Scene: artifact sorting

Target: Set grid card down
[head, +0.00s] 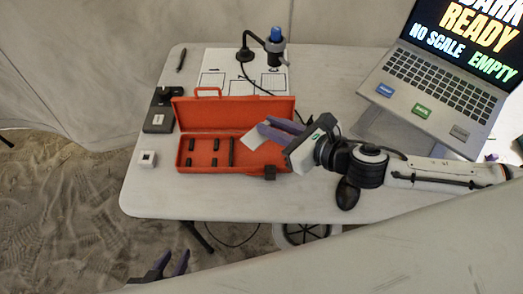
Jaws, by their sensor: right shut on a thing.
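The grid card (255,138) is a small pale card over the right part of the open orange case (234,186). My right gripper (268,132) has purple fingers and is shut on the card, coming in from the right. The fingers and gripper body hide part of the card and of the case's right side. I cannot tell whether the card touches the case. My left gripper (170,264) is low at the bottom left, off the table, open and empty.
Several dark pieces sit in the case. A blue-topped instrument (275,46) stands at a printed sheet (218,62) behind. A laptop (440,85) is right. The front table strip (225,202) is clear.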

